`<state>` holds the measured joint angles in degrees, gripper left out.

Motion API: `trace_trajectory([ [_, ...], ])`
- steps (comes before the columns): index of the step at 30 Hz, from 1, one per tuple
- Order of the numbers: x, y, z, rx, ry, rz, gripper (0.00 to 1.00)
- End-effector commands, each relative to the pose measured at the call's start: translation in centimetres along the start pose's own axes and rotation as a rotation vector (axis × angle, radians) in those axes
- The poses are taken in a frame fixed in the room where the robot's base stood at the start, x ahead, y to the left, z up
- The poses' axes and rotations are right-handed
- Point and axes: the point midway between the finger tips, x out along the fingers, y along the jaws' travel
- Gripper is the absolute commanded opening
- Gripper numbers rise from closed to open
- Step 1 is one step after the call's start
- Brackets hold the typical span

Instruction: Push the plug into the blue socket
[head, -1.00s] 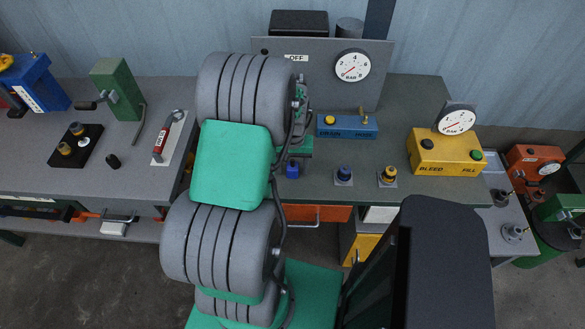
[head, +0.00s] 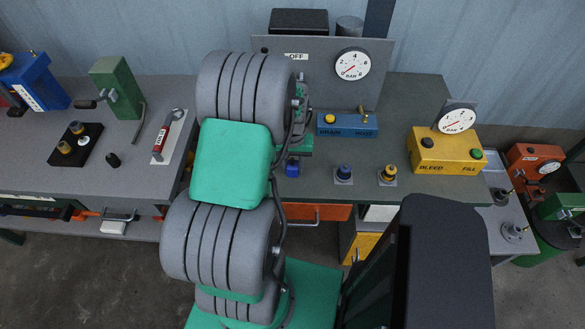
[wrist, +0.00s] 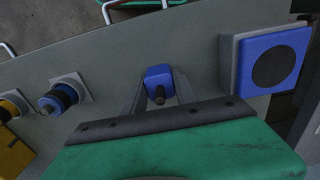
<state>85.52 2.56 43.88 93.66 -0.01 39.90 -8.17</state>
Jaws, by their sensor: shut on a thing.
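My gripper (wrist: 159,91) is shut on a blue plug (wrist: 158,72) with a dark pin. The plug also shows in the head view (head: 292,168), below my arm and over the bench's front part. In the wrist view, a blue block (wrist: 297,45) with a large dark round face sits on a grey mount to the right, apart from the plug. A round blue fitting (wrist: 47,103) with a dark top stands on a square plate to the left; it also shows in the head view (head: 344,172). I cannot tell for sure which is the socket.
A yellow fitting (head: 388,175) stands right of the blue one. Behind are a blue drain box (head: 347,127) and a gauge panel (head: 330,85); a yellow bleed/fill box (head: 448,155) is at right. The bench between the plug and the round blue fitting is clear.

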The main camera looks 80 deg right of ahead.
Motion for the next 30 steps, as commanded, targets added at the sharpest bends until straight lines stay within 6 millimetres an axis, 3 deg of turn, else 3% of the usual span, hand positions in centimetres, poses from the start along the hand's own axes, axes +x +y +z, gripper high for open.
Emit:
trace_trajectory([
  [11, -0.6, 0.0, -0.1, 0.0, 0.002, 0.0, 0.0],
  [16, -3.0, 0.0, -0.2, 0.0, 0.007, 0.001, 0.0],
  [23, -8.8, 4.5, 2.4, 0.007, 0.007, 0.002, 0.0],
  [30, -11.6, 9.9, 5.6, 0.007, 0.003, 0.001, 0.0],
])
